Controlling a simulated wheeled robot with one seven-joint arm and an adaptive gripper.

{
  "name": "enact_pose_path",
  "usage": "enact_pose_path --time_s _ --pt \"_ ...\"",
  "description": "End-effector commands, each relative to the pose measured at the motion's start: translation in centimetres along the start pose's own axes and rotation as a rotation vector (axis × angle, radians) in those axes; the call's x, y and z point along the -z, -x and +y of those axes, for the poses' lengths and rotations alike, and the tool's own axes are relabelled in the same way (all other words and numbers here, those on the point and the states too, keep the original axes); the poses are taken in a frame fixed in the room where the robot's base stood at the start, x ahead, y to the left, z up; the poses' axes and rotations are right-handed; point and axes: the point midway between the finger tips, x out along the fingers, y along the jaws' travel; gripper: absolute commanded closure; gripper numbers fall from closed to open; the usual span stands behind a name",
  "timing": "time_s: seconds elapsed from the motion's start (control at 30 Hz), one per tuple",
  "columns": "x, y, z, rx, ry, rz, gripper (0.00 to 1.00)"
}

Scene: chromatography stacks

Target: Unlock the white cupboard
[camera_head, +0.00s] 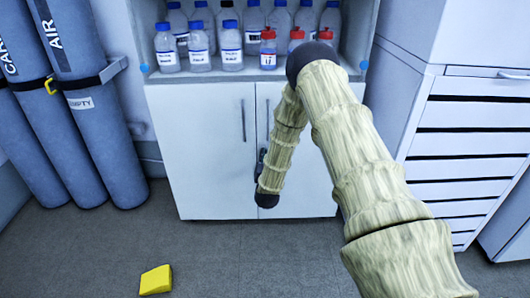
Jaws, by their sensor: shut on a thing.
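The white cupboard (205,165) stands in the middle of the head view, below an open shelf. Its two doors look closed, with a thin vertical handle (243,120) on the left door beside the middle seam. My arm comes in from the lower right and bends down in front of the right door. A dark part of my gripper (261,162) shows at the door seam, below the handles, mostly behind my forearm. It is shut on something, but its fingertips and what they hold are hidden. No lock or key can be made out.
Several bottles (231,45) with blue or red caps stand on the shelf above. A drawer unit (470,145) stands at the right. A yellow wedge (156,280) lies on the grey floor, otherwise clear at front.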

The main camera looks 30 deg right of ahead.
Motion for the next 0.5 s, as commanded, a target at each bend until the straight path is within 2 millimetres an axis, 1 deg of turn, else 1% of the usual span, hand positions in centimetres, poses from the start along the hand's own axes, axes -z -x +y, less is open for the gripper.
enact_pose_path --time_s 0.2,0.5 --pt "0.05 0.07 -0.05 0.001 0.132 -0.003 1.0" --pt "-0.11 0.07 0.03 0.0 0.219 -0.003 1.0"
